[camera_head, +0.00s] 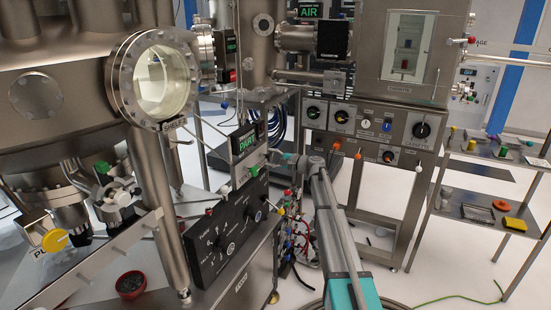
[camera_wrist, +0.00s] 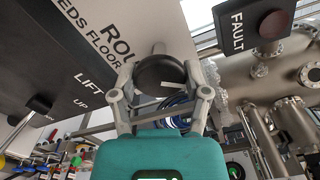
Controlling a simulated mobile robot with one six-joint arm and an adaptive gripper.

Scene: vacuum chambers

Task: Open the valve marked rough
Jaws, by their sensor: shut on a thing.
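In the head view, my gripper (camera_head: 283,158) is at the far end of my arm, beside the "PART" display (camera_head: 244,140). The knob is too small or hidden to make out there.
Open floor shows to the right.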

